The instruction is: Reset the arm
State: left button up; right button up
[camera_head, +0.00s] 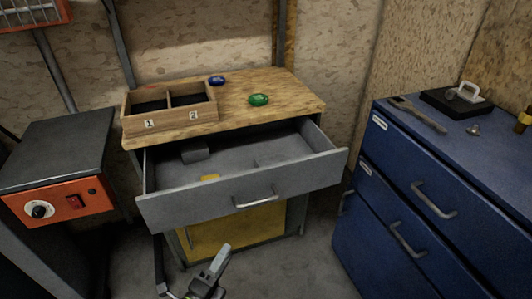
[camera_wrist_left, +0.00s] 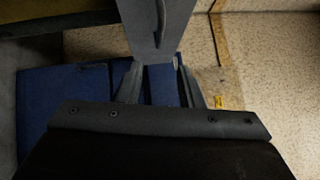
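My left gripper (camera_head: 192,246) is low in front of the wooden-topped cabinet, below the pulled-out grey drawer (camera_head: 245,200). It is empty. In the left wrist view its two fingers (camera_wrist_left: 160,84) stand apart, with a gap between them. A grey panel with a handle (camera_wrist_left: 162,20), which looks like the drawer front, shows just beyond the fingertips. I cannot tell how close it is. My right gripper is in neither view.
A wooden box (camera_head: 170,127) with compartments 1 and 2, a blue gem (camera_head: 217,81) and a green gem (camera_head: 258,100) are on the worktop (camera_head: 285,93). A blue drawer cabinet (camera_head: 385,205) stands right, an orange-fronted machine (camera_head: 60,205) left. Floor between is clear.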

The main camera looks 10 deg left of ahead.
pick_arm(q)
jog(key=s+a+f+n+g+y+p, duration=0.1)
jog(key=s+a+f+n+g+p, duration=0.2)
jog(key=f, duration=0.4)
jog(key=s+a+f+n+g+y+p, duration=0.1)
jog(key=s+f+n+g+y, duration=0.1)
jog(key=f+n, duration=0.4)
jog(key=s+a+f+n+g+y+p, duration=0.1)
jog(key=s+a+f+n+g, duration=0.15)
jog(key=f, duration=0.55)
jog(key=s+a+f+n+g+p, duration=0.1)
jog(key=s+f+n+g, duration=0.2)
jog(key=s, duration=0.5)
jog(key=s+a+f+n+g+p, duration=0.1)
jog(key=s+f+n+g, duration=0.3)
jog(key=s, duration=0.5)
jog(key=s+a+f+n+g+y+p, duration=0.1)
jog(key=s+a+f+n+g+p, duration=0.1)
jog(key=s+f, duration=0.4)
jog(key=s+n+g, duration=0.1)
jog(key=s+n, duration=0.1)
jog(key=shift+s+p, duration=0.35)
jog(key=shift+s, duration=0.05)
